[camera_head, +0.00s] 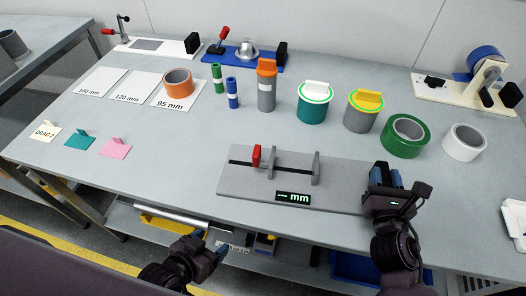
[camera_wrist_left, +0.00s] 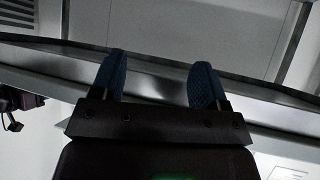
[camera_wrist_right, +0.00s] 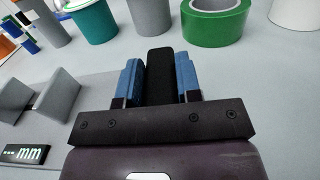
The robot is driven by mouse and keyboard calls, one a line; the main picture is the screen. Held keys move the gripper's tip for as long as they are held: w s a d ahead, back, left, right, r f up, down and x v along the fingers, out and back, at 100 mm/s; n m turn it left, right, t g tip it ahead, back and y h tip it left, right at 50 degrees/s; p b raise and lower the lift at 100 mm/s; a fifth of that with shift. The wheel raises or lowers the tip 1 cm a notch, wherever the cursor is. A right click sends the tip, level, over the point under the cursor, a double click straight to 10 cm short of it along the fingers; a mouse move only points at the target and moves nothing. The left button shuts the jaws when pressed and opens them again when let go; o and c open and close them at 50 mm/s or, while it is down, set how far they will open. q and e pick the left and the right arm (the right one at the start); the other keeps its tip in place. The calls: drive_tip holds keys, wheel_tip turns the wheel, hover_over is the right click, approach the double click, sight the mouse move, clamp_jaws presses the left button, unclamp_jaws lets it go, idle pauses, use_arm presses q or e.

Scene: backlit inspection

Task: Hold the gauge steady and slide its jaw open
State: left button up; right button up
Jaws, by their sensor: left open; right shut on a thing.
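The gauge (camera_head: 240,187) is a flat grey board near the front of the table, with a dark slot, two upright grey jaws and a small display (camera_head: 293,198) reading "mm". A red handle (camera_head: 256,156) stands by the left jaw (camera_head: 273,163); the right jaw (camera_head: 316,168) is a short way along the slot. My right gripper (camera_head: 385,178) is at the gauge's right end. In the right wrist view its blue fingers are shut on a black upright block (camera_wrist_right: 160,76). My left gripper (camera_head: 196,241) is open and empty, below the table's front edge; its spread fingers show in the left wrist view (camera_wrist_left: 158,84).
Behind the gauge stand a grey canister with an orange lid (camera_head: 266,90), a teal canister (camera_head: 313,108), a grey canister with a yellow lid (camera_head: 362,112), green tape (camera_head: 390,148) and white tape (camera_head: 464,143). Size cards and coloured tags lie left.

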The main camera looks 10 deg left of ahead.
drive_tip(key=shift+f, duration=0.2)
use_arm(q)
drive_tip(key=s+d+r+m+g+h, duration=0.1)
drive_tip(key=d+r+m+g+h, duration=0.2)
drive_tip(key=d, duration=0.6)
drive_tip(key=s+d+r+m+g+h, duration=0.1)
drive_tip(key=d+r+m+h, duration=0.25)
drive_tip(key=d+h, duration=0.45)
use_arm(e)
drive_tip(key=shift+f, duration=0.1)
use_arm(q)
wheel_tip(320, 180, up, 18)
drive_tip(key=m+g+y, duration=0.6)
drive_tip(key=m+y, duration=0.2)
drive_tip(key=y, duration=0.1)
hover_over(256, 154)
drive_tip(key=a, duration=0.5)
drive_tip(key=shift+y, duration=0.3)
drive_tip(key=x, duration=1.1)
drive_tip(key=shift+w+d+f, duration=0.2)
drive_tip(key=shift+w+d, duration=0.15)
drive_tip(key=shift+w, duration=0.05)
use_arm(e)
drive_tip(key=shift+s+f, duration=0.1)
